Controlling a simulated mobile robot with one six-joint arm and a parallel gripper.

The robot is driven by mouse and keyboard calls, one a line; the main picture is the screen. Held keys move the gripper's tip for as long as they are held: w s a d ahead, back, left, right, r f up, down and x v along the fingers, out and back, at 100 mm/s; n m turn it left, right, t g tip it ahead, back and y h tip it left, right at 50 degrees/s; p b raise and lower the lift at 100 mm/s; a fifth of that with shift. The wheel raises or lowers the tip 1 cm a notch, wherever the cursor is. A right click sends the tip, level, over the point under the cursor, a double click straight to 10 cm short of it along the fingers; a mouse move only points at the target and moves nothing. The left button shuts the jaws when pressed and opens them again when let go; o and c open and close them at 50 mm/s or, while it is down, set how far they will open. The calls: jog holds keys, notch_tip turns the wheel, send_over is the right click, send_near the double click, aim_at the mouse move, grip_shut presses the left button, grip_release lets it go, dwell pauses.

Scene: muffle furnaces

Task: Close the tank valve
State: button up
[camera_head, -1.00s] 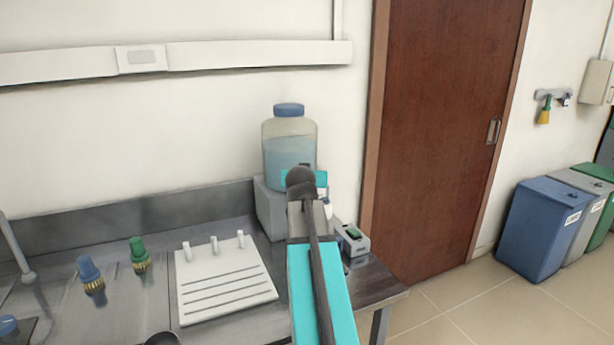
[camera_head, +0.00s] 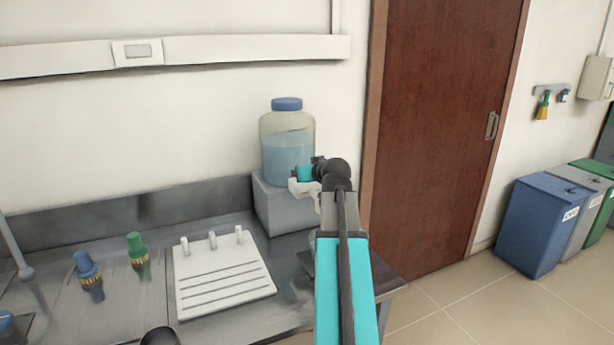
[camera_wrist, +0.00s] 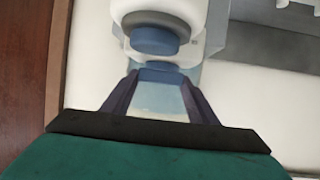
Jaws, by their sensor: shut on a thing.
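The tank (camera_head: 287,145) is a translucent, blue-capped bottle holding pale blue liquid. It stands upright on a grey block at the back of the bench. My gripper (camera_head: 303,187) is at the tank's lower front right and hides the valve in the head view. In the wrist view, white and blue valve parts (camera_wrist: 154,41) show just beyond the dark fingers of my gripper (camera_wrist: 155,78). The fingers converge on the lower blue part and are shut on the valve. Its exact open or closed position cannot be told.
The grey block (camera_head: 285,212) supports the tank. A white rack (camera_head: 222,282) with upright pegs lies to its left, beside green-topped (camera_head: 137,245) and blue-topped (camera_head: 86,266) fittings. A brown door (camera_head: 440,130) and bins (camera_head: 545,222) are on the right.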

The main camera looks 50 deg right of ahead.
jog(key=shift+s+d+f+n+t+y+b, duration=0.15)
jog(key=shift+n+t+y+b, duration=0.15)
jog(key=shift+n+y+b, duration=0.45)
jog(key=o, duration=1)
jog(key=shift+o, duration=0.2)
jog(key=b+v, duration=0.1)
jog(key=v, duration=1.2)
jog(key=shift+s+a+r+b, duration=0.2)
jog(key=shift+s+b, duration=0.1)
jog(key=shift+b, duration=0.05)
